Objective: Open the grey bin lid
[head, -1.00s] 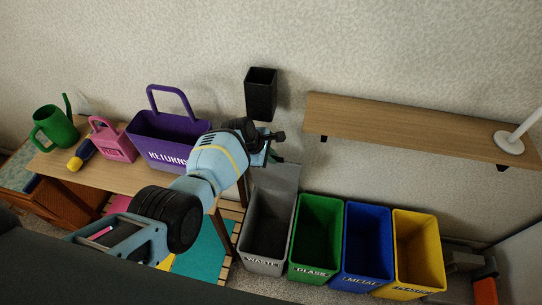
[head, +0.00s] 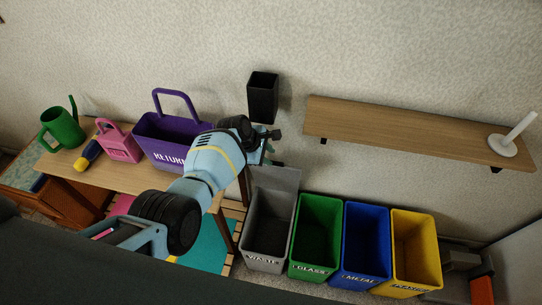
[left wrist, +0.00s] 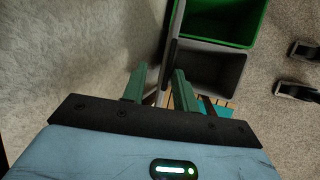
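The grey bin (head: 268,266) marked WASTE stands at the left end of the bin row. Its lid (head: 278,180) is raised, standing up at the back of the bin near the wall, and the bin's dark inside shows. In the left wrist view the grey bin (left wrist: 222,46) is right of the fingers, and the lid (left wrist: 171,52) shows nearly edge-on. My left gripper (head: 272,158) is above the raised lid's upper edge. Its green fingers (left wrist: 159,86) are apart, with nothing clearly held between them. My right gripper is out of view.
Green (head: 317,264), blue (head: 366,278) and yellow (head: 415,284) bins stand open to the right. A wooden shelf (head: 400,137) is on the wall above them. A black wall holder (head: 262,97) is just above my gripper. A purple basket (head: 168,152) stands on the table at left.

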